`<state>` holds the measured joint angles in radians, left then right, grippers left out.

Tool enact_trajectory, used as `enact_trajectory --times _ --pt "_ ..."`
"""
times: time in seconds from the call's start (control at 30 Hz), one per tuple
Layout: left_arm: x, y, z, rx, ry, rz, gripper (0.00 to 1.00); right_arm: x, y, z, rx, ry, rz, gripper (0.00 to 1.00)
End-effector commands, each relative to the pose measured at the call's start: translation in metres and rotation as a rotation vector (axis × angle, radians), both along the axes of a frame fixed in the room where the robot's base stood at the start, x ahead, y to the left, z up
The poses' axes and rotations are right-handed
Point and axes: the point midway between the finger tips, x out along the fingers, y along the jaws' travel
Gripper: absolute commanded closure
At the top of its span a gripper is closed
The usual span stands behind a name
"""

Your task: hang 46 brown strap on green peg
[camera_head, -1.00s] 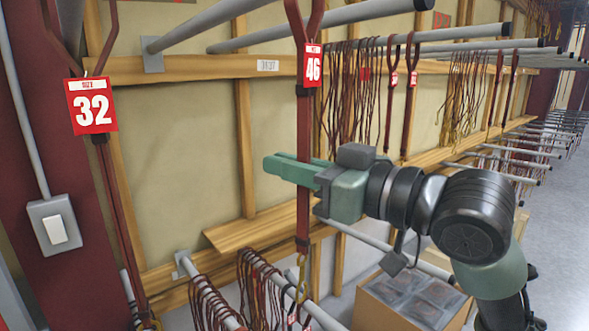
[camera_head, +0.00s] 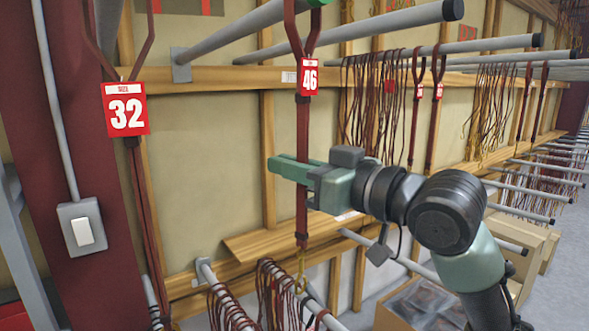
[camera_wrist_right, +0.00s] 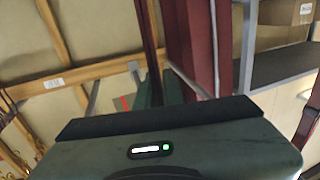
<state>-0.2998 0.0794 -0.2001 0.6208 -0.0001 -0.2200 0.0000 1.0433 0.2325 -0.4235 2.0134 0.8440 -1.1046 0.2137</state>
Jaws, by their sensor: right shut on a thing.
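The brown strap with the red 46 tag (camera_head: 310,77) hangs upright in the head view, with a brass clip (camera_head: 300,285) at its lower end. My right gripper (camera_head: 290,172) is shut on the strap's middle (camera_head: 303,130), below the tag. In the right wrist view the dark strap (camera_wrist_right: 151,35) runs up from between my fingers (camera_wrist_right: 158,92). My left gripper is not in view.
Grey pegs (camera_head: 400,25) stick out behind, several with straps. Cardboard boxes (camera_head: 405,305) stand low at the right.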

Motion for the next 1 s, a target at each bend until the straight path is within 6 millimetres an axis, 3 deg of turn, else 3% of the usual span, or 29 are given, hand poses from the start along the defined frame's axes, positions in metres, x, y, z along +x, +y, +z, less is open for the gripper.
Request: enact_trajectory --times 0.5,1.0 --pt "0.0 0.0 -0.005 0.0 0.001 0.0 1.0 0.02 0.014 -0.014 0.001 -0.001 0.0 1.0" --pt "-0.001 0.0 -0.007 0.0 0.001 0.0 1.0 0.023 0.016 -0.025 0.001 -0.001 0.0 1.0"
